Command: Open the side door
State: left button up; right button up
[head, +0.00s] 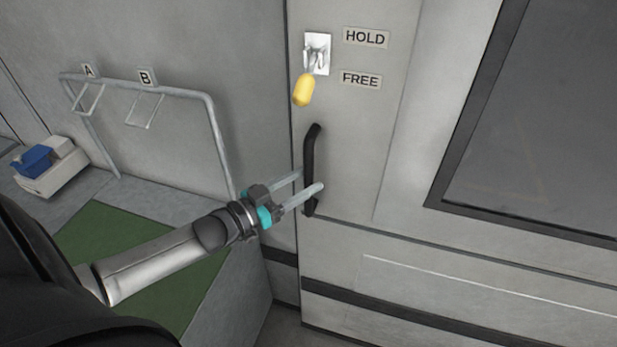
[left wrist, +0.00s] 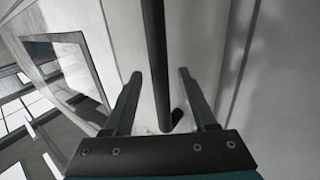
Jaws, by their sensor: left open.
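The side door (head: 365,150) is a pale grey panel and looks closed. Its black vertical bar handle (head: 311,152) is fixed near the door's left edge. My left gripper (head: 311,181) is open at the lower part of the handle, with one finger on each side of it in the picture. In the left wrist view the black handle (left wrist: 156,60) runs between the two spread fingers (left wrist: 160,75), with gaps on both sides. A yellow-gripped lever (head: 304,90) hangs from a metal plate above the handle, next to the HOLD and FREE labels. My right gripper is not in view.
A grey rail (head: 180,92) with hooks labelled A and B stands on the left. A green mat (head: 120,245) lies on a grey surface below it. Blue and white bins (head: 48,165) sit at the far left. A dark framed window (head: 550,120) is on the right.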

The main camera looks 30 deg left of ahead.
pick_arm(q)
jog(key=shift+x, duration=0.9)
grip_shut()
dwell(0.9)
